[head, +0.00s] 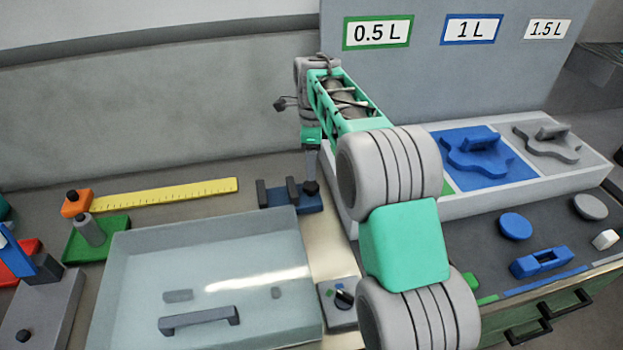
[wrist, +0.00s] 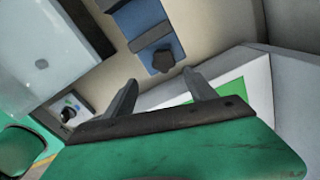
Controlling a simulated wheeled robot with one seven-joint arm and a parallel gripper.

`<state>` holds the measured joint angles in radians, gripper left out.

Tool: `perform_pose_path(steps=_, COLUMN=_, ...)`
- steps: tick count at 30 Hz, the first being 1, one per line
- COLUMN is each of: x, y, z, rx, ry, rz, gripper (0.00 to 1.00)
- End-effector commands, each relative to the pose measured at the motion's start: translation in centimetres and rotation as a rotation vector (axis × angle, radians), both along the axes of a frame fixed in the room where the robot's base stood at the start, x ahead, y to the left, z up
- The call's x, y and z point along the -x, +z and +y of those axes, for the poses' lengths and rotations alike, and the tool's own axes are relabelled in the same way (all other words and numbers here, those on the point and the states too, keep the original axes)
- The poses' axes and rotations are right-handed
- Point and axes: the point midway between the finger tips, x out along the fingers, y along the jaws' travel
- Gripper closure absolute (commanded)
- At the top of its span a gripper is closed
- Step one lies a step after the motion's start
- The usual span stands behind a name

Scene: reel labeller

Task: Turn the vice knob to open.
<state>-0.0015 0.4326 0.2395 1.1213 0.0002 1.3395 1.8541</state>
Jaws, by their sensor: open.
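The vice (head: 279,197) is a small blue base with dark grey jaw blocks, at the back of the bench. Its dark lobed knob (head: 311,188) is at the right end. In the wrist view the vice (wrist: 147,30) is at the top, with the knob (wrist: 165,62) at its near end. My gripper (head: 312,168) points down just above the knob, and its fingers are small in the head view. In the wrist view my gripper (wrist: 163,80) is open and empty. The knob appears beyond the fingertips, between them in the picture; I cannot tell the exact gap.
A pale tray (head: 480,204) with blue and grey shaped pieces lies close on the right. A yellow ruler (head: 165,194) lies at the back left.

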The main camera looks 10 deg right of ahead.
Motion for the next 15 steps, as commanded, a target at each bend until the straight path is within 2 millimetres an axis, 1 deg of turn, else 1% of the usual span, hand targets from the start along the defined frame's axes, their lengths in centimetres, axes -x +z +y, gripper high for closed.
perform_pose_path(steps=1, x=-0.7, y=-0.4, z=0.0, rx=0.000, ry=-0.050, rz=0.006, gripper=0.35)
perform_pose_path(steps=5, x=-1.1, y=-1.5, z=-0.1, rx=0.000, ry=-0.102, rz=0.013, gripper=0.35)
perform_pose_path(steps=8, x=-1.0, y=-3.1, z=-0.1, rx=0.000, ry=-0.102, rz=0.014, gripper=0.35)
perform_pose_path(steps=12, x=-0.9, y=-5.9, z=-0.1, rx=0.000, ry=-0.101, rz=0.015, gripper=0.35)
perform_pose_path(steps=15, x=-1.0, y=-7.4, z=-0.1, rx=0.000, ry=-0.100, rz=0.013, gripper=0.35)
